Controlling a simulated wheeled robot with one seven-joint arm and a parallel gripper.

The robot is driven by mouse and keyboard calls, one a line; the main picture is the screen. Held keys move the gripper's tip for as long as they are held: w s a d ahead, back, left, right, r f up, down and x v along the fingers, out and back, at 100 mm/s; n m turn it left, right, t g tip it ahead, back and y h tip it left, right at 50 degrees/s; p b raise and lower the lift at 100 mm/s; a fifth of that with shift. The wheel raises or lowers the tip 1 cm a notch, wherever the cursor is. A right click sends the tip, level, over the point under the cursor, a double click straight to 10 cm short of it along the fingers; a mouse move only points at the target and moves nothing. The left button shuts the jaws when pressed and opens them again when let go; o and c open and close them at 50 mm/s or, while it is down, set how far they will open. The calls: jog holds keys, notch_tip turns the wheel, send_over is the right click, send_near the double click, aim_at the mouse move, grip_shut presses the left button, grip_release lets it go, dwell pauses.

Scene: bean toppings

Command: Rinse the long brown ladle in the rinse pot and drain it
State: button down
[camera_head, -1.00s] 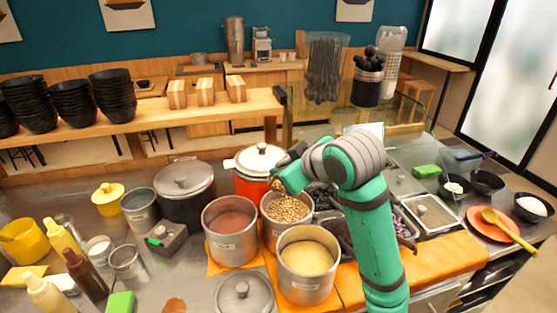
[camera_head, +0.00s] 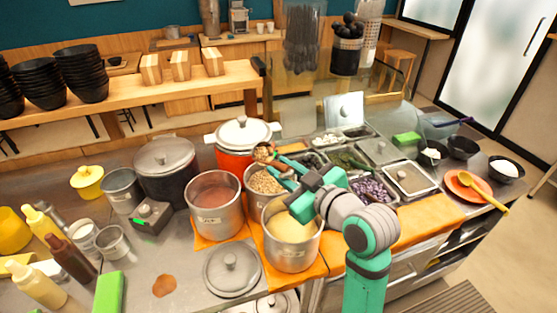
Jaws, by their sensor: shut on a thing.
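My gripper (camera_head: 284,172) is over the bean pot (camera_head: 251,203), pointing away toward the back left. It is shut on the brown ladle (camera_head: 264,152), whose rounded end shows above the back of the bean pot, in front of the orange pot. Most of the ladle's handle is hidden by my fingers, and I cannot tell what its bowl holds. A steel pot of reddish-brown contents (camera_head: 216,222) stands to the left. A steel pot of pale yellow contents (camera_head: 290,253) stands in front, partly under my wrist. I cannot tell which vessel is the rinse pot.
An orange pot with a white lid (camera_head: 243,134) stands behind. A dark lidded pot (camera_head: 165,170) and an empty-looking grey container (camera_head: 122,188) are at left. A loose lid (camera_head: 231,270) lies in front. Topping trays (camera_head: 409,181) are at right. Sauce bottles stand at far left.

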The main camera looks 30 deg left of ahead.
jog(key=s+d+f+m+t+y, duration=0.1)
jog(key=d+f+t+y, duration=0.2)
jog(key=f+y, duration=0.3)
jog(key=shift+s+d+f, duration=0.2)
jog(key=shift+d+f, duration=0.65)
jog(key=shift+f, duration=1.4)
